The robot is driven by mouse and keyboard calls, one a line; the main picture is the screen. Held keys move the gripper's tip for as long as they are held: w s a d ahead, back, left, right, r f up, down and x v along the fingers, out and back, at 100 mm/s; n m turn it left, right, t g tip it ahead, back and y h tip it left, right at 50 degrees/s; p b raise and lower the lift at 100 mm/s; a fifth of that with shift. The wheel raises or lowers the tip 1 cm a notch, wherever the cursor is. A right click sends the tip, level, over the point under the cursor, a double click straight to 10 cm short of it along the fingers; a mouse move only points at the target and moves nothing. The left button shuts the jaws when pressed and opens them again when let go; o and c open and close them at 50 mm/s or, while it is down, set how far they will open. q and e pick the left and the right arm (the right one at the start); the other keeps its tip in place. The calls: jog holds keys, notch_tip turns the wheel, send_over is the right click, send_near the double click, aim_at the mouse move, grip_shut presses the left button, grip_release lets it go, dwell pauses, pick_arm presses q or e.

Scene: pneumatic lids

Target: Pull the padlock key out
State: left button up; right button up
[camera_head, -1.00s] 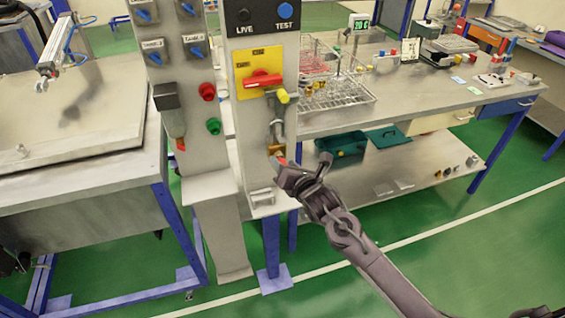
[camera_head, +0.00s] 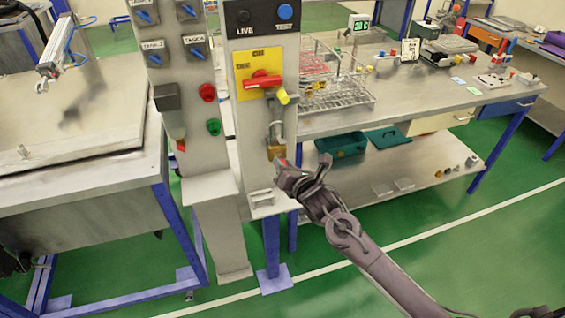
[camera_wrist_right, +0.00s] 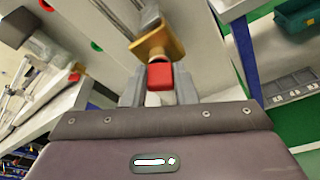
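The brass padlock (camera_head: 276,152) hangs by its shackle below the red rotary switch (camera_head: 263,79) on the grey panel column. In the right wrist view, the padlock's gold body (camera_wrist_right: 157,42) is just beyond my fingers. The red head of the key (camera_wrist_right: 160,76) sits between the two grey fingertips, which appear to press on its sides. My right gripper (camera_head: 284,163) is close below and to the right of the padlock, shut on the key. My left gripper is not in view.
A second panel column (camera_head: 187,110) with blue knobs and red and green buttons stands at left. A steel workbench (camera_head: 420,105) with a wire rack (camera_head: 340,93) is at right, with a green bin (camera_head: 341,145) on its lower shelf. The green floor at front right is open.

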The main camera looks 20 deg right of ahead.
grip_shut()
jog(key=shift+s, duration=0.15)
jog(key=shift+f+p+v, duration=0.25)
jog(key=shift+p+v, duration=0.5)
jog(key=shift+v, duration=0.45)
jog(key=shift+s+a, duration=0.1)
jog(key=shift+r, duration=0.1)
jog(key=s+r+p, duration=0.5)
jog(key=r+p, duration=0.2)
jog(key=p, duration=0.1)
jog(key=shift+r+p, duration=0.2)
jog(key=shift+p, duration=0.2)
